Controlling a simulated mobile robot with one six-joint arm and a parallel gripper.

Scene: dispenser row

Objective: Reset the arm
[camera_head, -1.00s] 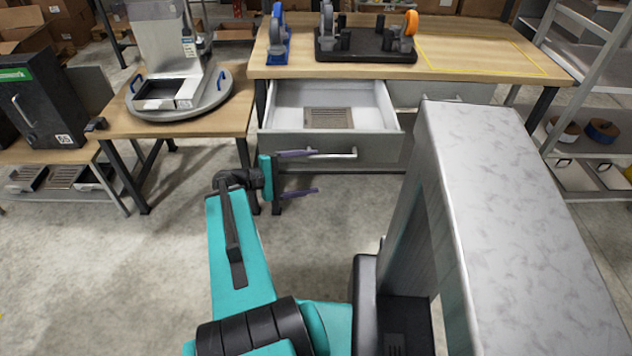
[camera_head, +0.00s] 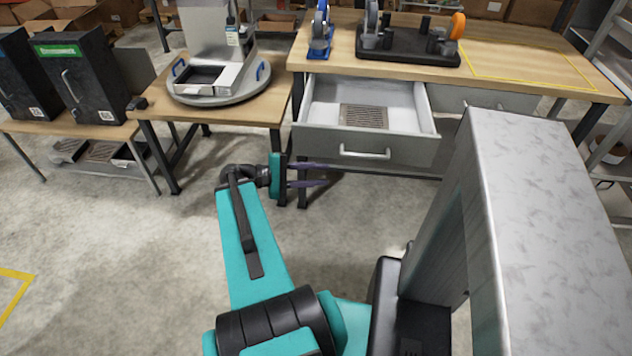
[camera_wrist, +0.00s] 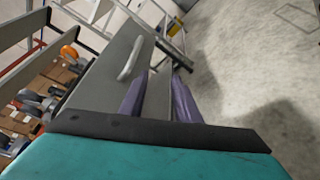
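My gripper (camera_head: 322,175) shows in the head view in front of the workbench, just below and left of the open drawer's front. Its two purple fingers are apart and point right, with nothing between them. In the wrist view my gripper (camera_wrist: 160,95) also has its fingers apart, with the grey drawer front and its handle (camera_wrist: 131,58) beyond them. The open drawer (camera_head: 372,148) is grey and holds a brown slotted grate (camera_head: 364,116). My arm is teal and bent forward. Whether the fingers touch the drawer is hard to tell; they look apart from it.
The wooden workbench (camera_head: 500,60) carries tape dispensers, including a blue one (camera_head: 320,38). A side table (camera_head: 150,105) holds a round grey turntable (camera_head: 220,97) with a dispenser. Black dispenser boxes (camera_head: 85,80) stand at the left. The concrete floor in front is clear.

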